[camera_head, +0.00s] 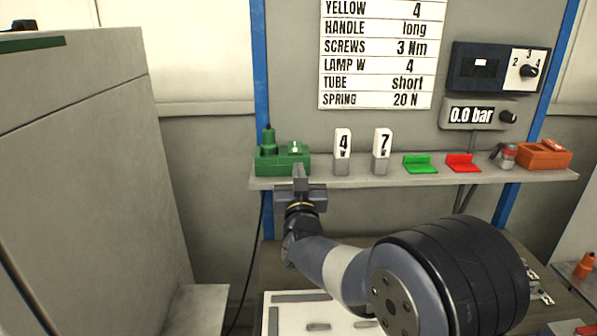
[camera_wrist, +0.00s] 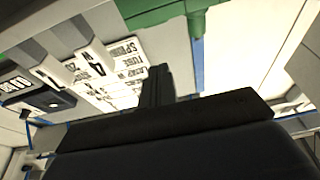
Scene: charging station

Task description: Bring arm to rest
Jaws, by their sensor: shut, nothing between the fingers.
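My gripper (camera_head: 299,178) is in the middle of the head view, at the end of my raised arm, just in front of the shelf edge and below the green block. Its fingers are together with nothing between them. In the wrist view the closed fingers (camera_wrist: 157,85) point up the picture, with the green block (camera_wrist: 165,10) beyond them at the top. I cannot tell from the head view how much gap there is between the fingertips and the shelf.
The shelf (camera_head: 400,181) carries the green block (camera_head: 282,160), tags "4" (camera_head: 342,146) and "7" (camera_head: 381,146), green (camera_head: 420,164) and red (camera_head: 463,163) trays, and an orange box (camera_head: 543,155). A grey cabinet (camera_head: 90,180) stands left. A white board (camera_head: 285,314) lies below.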

